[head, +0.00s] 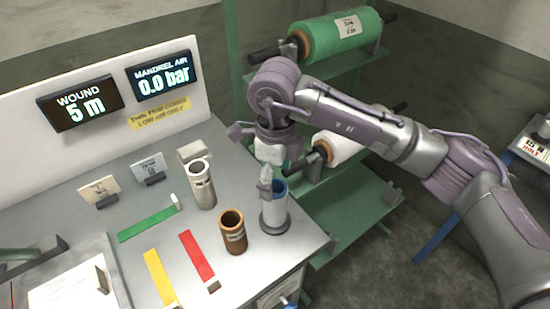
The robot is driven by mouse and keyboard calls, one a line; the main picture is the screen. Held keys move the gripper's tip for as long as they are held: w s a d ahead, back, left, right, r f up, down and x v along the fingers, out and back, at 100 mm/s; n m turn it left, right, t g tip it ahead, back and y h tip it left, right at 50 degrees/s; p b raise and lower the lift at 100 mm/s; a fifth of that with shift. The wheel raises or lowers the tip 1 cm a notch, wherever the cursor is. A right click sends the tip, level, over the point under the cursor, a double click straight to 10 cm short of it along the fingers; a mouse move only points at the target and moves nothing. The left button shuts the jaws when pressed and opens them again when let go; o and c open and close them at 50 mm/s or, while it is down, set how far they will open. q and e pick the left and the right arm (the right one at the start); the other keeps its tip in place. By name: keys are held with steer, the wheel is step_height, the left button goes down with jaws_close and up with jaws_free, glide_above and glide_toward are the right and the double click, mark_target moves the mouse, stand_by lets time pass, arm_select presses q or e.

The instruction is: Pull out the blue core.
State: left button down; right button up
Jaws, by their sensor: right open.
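The blue core (280,189) shows as a blue rim and inner wall at the top of a white roll (275,213). The roll stands upright on a dark round base near the table's right edge. My right gripper (266,172) is open just above the roll, its lower finger in front of the roll's upper left rim. The picture does not show clearly whether that finger touches the core. The core's lower part is hidden inside the roll. My left gripper is not in view.
A brown tube (232,236) and a silver cylinder (202,186) stand left of the roll. Green (148,222), red (196,257) and yellow (160,278) strips lie on the table. A green rack (350,218) with film rolls stands behind my right arm. Displays read "WOUND 5 m" and "MANDREL AIR 0.0 bar".

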mark_target(275, 201)
step_height(275, 201, down, 9)
steer(key=shift+r+p, duration=0.15)
steer(key=shift+p, duration=0.8)
steer(key=c, duration=1.1)
